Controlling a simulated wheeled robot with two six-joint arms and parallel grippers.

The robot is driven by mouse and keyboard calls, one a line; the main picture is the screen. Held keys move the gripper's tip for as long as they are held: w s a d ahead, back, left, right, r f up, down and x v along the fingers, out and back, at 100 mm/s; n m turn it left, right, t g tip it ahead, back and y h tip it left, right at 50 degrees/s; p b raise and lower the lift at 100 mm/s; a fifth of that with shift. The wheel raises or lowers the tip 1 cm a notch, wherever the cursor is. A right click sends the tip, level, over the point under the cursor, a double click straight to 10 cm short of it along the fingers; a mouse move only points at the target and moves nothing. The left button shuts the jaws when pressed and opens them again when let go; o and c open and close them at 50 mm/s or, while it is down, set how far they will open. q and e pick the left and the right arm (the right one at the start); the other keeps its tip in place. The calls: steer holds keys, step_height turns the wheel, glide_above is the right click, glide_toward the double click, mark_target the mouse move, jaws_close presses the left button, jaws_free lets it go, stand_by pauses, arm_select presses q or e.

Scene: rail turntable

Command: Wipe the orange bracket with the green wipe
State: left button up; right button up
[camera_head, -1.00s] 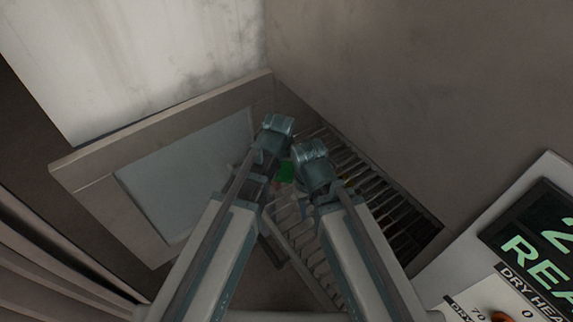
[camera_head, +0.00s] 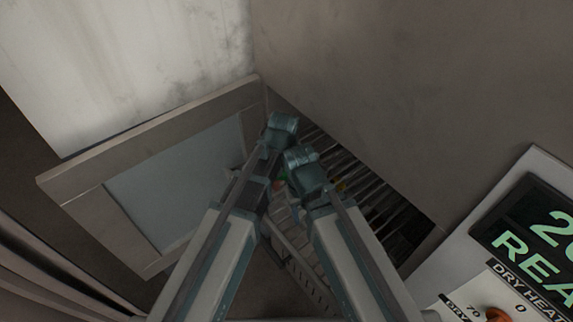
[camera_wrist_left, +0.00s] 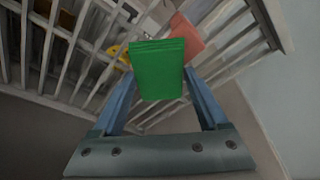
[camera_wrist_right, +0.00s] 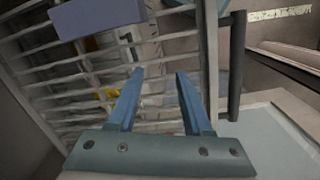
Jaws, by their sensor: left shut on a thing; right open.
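The green wipe (camera_wrist_left: 158,70) is a flat green rectangle in the left wrist view. My left gripper (camera_wrist_left: 160,84) is shut on it, and the wipe hides the fingertips. My right gripper (camera_wrist_right: 158,76) is open and empty, facing the rack bars.
A metal wire rack (camera_head: 375,190) lies below my arms, with a yellow item (camera_wrist_left: 116,54) among its bars. An open door with a grey panel (camera_head: 185,185) stands at left. A display panel (camera_head: 540,235) is at right. A dark vertical bar (camera_wrist_right: 237,65) stands right of my right gripper.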

arm_select(q)
steer(key=shift+s+a, duration=0.7)
steer(key=shift+a, duration=0.2)
steer(key=shift+s+a, duration=0.7)
steer(key=shift+a, duration=0.15)
arm_select(e)
steer(key=shift+w+a, duration=0.1)
steer(key=shift+w, duration=0.05)
arm_select(q)
steer(key=shift+w+r, duration=0.1)
steer(key=shift+r, duration=0.05)
arm_select(e)
steer(key=shift+r, duration=0.2)
arm_select(q)
step_height(320, 180, up, 8)
steer(key=p, duration=0.8)
arm_select(e)
step_height(320, 180, up, 8)
steer(key=shift+f, duration=0.15)
